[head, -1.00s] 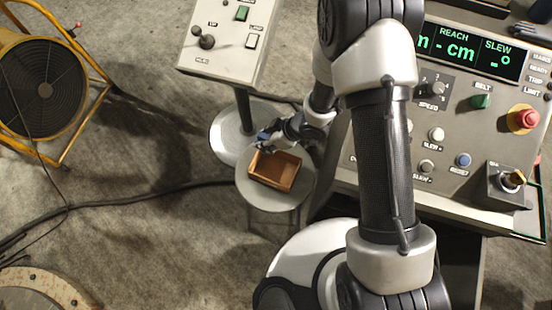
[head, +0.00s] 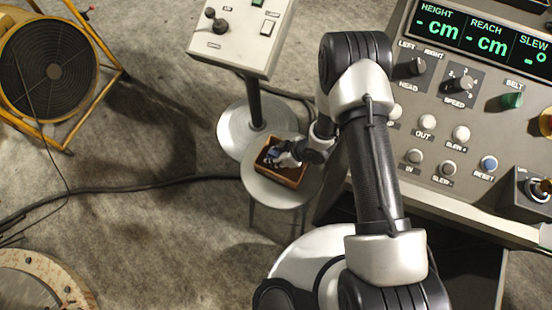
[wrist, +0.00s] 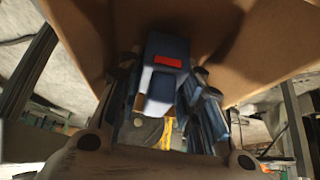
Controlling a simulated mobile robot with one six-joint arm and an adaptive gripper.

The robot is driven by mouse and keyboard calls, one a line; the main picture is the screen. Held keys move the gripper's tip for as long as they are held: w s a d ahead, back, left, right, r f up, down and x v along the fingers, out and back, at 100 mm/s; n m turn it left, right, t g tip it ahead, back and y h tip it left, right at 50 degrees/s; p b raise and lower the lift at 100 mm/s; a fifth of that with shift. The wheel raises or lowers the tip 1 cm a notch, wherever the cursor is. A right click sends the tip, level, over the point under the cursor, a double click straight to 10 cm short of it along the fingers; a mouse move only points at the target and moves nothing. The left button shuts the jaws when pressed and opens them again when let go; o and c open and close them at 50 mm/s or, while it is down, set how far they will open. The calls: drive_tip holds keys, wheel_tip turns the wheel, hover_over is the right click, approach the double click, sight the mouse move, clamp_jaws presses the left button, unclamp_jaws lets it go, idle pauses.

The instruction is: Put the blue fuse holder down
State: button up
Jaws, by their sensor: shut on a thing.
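The blue fuse holder (wrist: 164,84), with a red patch on its face, is between the fingers of my gripper (head: 274,155) in the wrist view. My gripper is shut on it. In the head view my gripper is over the brown open tray (head: 276,177), and its tip overlaps the tray's inside. The tray's brown surface (wrist: 245,40) fills the upper part of the wrist view. I cannot tell whether the holder touches the tray floor.
The tray stands on a small round stool (head: 262,193). A control post (head: 254,108) rises close behind it. The large console (head: 440,135) is to the right, and a yellow-framed fan (head: 45,70) is at far left.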

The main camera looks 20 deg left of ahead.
drive_tip(key=shift+f, duration=0.85)
drive_tip(key=o, duration=1.1)
drive_tip(key=shift+f, duration=0.15)
drive_tip(key=shift+r, duration=0.2)
drive_tip(key=p+v, duration=0.3)
drive_tip(key=v, duration=0.9)
drive_tip(key=shift+p, duration=0.3)
